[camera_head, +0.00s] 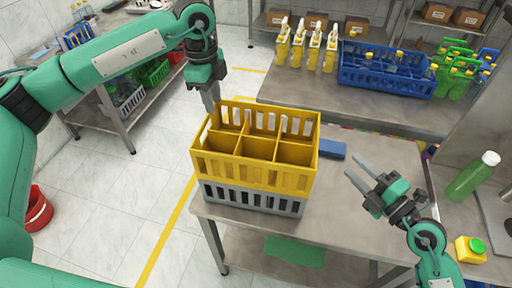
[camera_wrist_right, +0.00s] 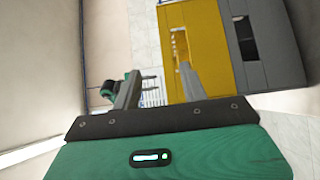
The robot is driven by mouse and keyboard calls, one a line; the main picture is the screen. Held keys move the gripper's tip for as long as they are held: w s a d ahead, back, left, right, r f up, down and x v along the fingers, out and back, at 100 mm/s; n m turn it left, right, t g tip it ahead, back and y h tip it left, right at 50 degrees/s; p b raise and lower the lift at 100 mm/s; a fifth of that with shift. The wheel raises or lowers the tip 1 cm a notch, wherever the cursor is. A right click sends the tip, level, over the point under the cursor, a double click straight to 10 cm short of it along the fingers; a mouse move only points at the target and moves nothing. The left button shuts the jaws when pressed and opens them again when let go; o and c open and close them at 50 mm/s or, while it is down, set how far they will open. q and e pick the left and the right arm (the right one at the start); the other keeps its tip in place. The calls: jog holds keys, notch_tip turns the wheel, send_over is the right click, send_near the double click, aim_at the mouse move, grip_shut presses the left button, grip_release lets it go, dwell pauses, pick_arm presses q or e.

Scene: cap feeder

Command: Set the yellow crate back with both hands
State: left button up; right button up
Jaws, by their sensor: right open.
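The yellow crate (camera_head: 240,173) is divided into several compartments, which look empty in the head view. It sits on top of a grey crate (camera_head: 250,199) at the left end of the metal table. My left gripper (camera_head: 211,104) points down at the crate's left rim; whether its fingers are apart or touch the crate is unclear. My right gripper (camera_head: 357,172) is open and empty, to the right of the crate and apart from it. In the right wrist view my right gripper (camera_wrist_right: 158,82) faces the yellow crate's side (camera_wrist_right: 205,35) with its handle slot; the grey crate (camera_wrist_right: 270,45) is beside it.
A blue block (camera_head: 332,149) lies on the table (camera_head: 335,215) right of the crates. Behind stands a counter with yellow spray bottles (camera_head: 314,50), a blue crate (camera_head: 385,72) and green bottles (camera_head: 455,75).

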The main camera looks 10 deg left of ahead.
aim_at(211, 133)
pick_arm(q)
jog(key=shift+w+a+r+n+y, duration=0.1)
jog(key=shift+a+r+n+y, duration=0.15)
jog(key=shift+a, duration=0.25)
jog(key=shift+w+a+r+n+y, duration=0.15)
jog(key=shift+a+r, duration=0.15)
jog(key=shift+a, duration=0.2)
pick_arm(e)
jog(key=shift+f, duration=0.3)
pick_arm(q)
notch_tip(211, 133, down, 14)
jog(key=shift+r, duration=0.1)
pick_arm(e)
jog(key=x, duration=1.4)
jog(key=shift+f, duration=0.15)
pick_arm(q)
jog(key=shift+c, duration=0.4)
pick_arm(e)
jog(key=shift+s, duration=0.1)
jog(key=shift+c, duration=0.4)
